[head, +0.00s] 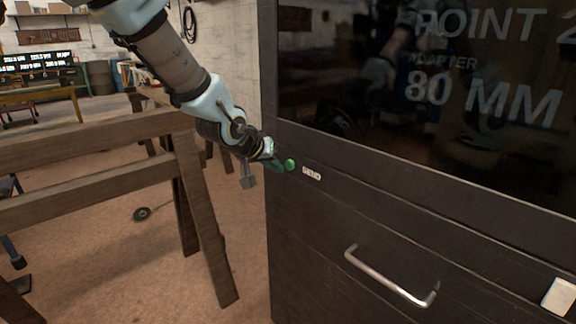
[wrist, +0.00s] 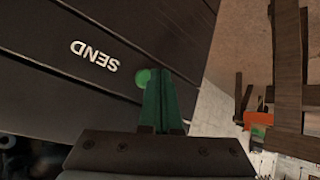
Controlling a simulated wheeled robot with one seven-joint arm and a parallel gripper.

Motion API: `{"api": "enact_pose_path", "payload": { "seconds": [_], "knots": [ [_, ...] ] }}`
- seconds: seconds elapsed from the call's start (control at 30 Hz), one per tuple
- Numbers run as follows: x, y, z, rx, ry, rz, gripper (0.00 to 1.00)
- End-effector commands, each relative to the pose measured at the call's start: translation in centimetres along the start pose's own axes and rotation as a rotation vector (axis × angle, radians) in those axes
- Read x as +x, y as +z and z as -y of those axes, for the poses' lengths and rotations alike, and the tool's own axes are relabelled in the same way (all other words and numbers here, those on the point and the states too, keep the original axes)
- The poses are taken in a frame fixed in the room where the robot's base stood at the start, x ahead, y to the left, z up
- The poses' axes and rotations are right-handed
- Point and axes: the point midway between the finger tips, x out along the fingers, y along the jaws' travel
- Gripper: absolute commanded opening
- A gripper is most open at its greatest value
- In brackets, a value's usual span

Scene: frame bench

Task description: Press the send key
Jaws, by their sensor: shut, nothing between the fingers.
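The send key is a round green button (head: 290,165) on the front of a dark cabinet, left of a white SEND label (head: 311,173). In the wrist view the green key (wrist: 145,78) shows just beyond my fingertips, partly hidden by them, and the SEND label (wrist: 95,54) appears upside down. My gripper (head: 277,163) has green fingers, shut and empty, with the tips right beside the key. The shut fingers also show in the wrist view (wrist: 158,85). I cannot tell whether the tips touch the key.
The dark cabinet (head: 330,230) has a metal handle (head: 390,277) below the key and a screen (head: 440,80) above, reading "80 MM". A white block (head: 559,297) is at the lower right.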

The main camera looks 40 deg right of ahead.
Motion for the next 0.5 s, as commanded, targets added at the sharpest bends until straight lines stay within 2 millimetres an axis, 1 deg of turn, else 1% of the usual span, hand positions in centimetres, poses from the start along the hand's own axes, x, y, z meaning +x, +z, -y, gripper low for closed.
{"api": "enact_pose_path", "payload": {
  "seconds": [0.23,0.5],
  "knots": [
    [-0.1,0.1,0.1,0.0,0.0,0.0,0.0],
    [-1.9,1.2,1.4,-0.002,-0.002,0.001,0.0]
  ]
}}
